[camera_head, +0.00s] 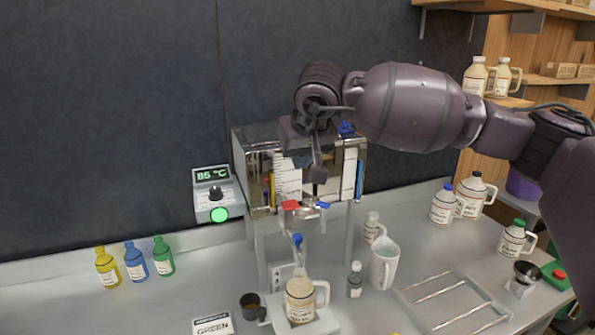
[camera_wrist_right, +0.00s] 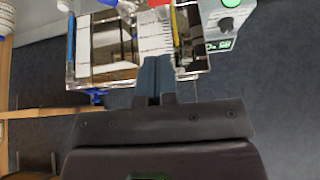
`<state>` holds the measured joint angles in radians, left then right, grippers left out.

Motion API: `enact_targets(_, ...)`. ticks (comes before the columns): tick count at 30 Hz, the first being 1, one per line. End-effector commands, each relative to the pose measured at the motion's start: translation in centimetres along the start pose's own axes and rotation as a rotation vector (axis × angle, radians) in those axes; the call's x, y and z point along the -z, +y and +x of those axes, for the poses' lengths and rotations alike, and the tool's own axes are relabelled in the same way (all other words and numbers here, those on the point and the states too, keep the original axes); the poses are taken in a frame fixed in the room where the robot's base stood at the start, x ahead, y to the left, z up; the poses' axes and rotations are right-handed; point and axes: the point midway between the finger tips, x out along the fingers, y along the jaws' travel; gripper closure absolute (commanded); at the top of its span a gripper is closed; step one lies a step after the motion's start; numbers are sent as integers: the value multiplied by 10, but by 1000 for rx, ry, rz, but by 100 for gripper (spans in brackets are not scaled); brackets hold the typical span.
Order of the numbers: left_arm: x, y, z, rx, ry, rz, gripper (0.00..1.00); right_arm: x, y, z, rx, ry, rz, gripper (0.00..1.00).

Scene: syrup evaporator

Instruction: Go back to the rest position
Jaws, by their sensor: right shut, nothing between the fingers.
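My right gripper (camera_head: 318,181) is shut and empty in front of the steel evaporator tank (camera_head: 261,150). Its arm comes in from the right and covers part of the tank's top. In the right wrist view the shut fingertips (camera_wrist_right: 154,62) point at the tank (camera_wrist_right: 105,66) with its white scales. A red tap handle (camera_head: 289,205) and a blue one (camera_head: 323,205) sit at the tank's lower front, just below the gripper. My left gripper is not in view.
A jug (camera_head: 300,299) stands under the tank. Yellow, blue and green bottles (camera_head: 136,262) stand at left. A control box (camera_head: 217,197) reads 85 °C with a green light.

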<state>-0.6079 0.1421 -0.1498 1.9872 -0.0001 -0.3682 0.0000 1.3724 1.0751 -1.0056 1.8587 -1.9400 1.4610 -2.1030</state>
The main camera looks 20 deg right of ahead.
Motion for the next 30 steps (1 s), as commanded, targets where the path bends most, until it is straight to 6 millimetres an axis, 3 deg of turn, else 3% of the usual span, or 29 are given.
enact_targets(6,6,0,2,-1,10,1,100,1,-1,-9,1,0,-1,100)
enact_targets(20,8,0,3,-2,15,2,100,1,0,-9,1,0,9,100)
enact_targets(25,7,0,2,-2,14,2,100,4,-8,-9,49,18,154,100)
enact_targets(30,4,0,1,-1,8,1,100,2,-48,-18,294,-58,478,100)
